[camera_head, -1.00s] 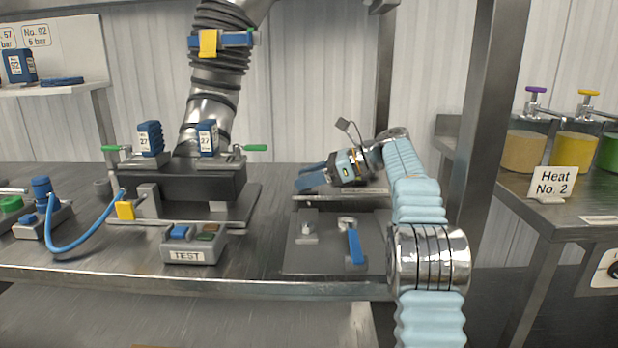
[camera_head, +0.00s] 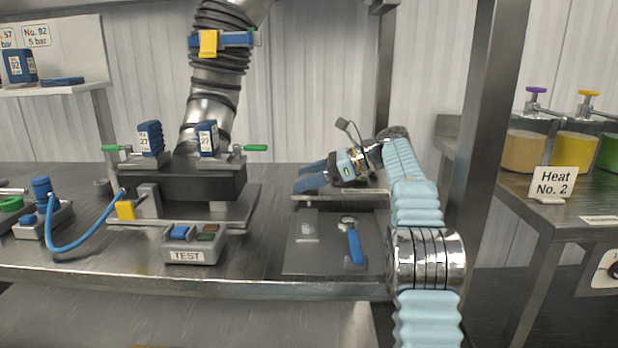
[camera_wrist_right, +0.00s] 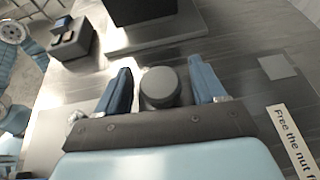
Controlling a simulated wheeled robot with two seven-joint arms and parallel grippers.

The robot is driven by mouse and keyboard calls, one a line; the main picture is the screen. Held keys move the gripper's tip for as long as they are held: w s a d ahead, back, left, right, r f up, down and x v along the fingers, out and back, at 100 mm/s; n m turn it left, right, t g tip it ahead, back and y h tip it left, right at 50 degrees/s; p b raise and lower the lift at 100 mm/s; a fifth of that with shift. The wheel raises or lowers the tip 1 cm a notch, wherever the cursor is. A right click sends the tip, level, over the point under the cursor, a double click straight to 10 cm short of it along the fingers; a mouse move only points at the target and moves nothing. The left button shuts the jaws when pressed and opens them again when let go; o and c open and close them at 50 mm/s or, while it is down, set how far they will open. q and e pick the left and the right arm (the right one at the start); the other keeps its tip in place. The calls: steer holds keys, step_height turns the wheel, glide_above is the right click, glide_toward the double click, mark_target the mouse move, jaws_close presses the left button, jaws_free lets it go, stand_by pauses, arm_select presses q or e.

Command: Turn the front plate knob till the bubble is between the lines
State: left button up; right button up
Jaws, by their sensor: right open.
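A grey round-topped knob (camera_wrist_right: 161,86) stands between the two blue fingers of my right gripper (camera_wrist_right: 162,84) in the right wrist view. The fingers are open, one on each side of the knob, and gaps show beside it. In the head view my right gripper (camera_head: 312,177) points left above the raised plate (camera_head: 338,192) at the right of the bench, and I cannot make out the knob there. I cannot make out a bubble or its lines in either view. My left gripper is not in view.
A dark block machine (camera_head: 188,182) stands left of my right gripper, with a TEST box (camera_head: 193,246) in front. A blue-handled tool (camera_head: 353,243) lies on a grey mat (camera_head: 325,260). A steel post (camera_head: 490,130) stands right of my arm.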

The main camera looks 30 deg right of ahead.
steer(key=shift+r, duration=0.6)
steer(key=s+a+r+b, duration=0.2)
steer(key=s+a+r, duration=0.5)
steer(key=s+r, duration=0.4)
steer(key=shift+s+a+r, duration=0.15)
steer(key=shift+s+r, duration=0.25)
steer(key=shift+s, duration=0.1)
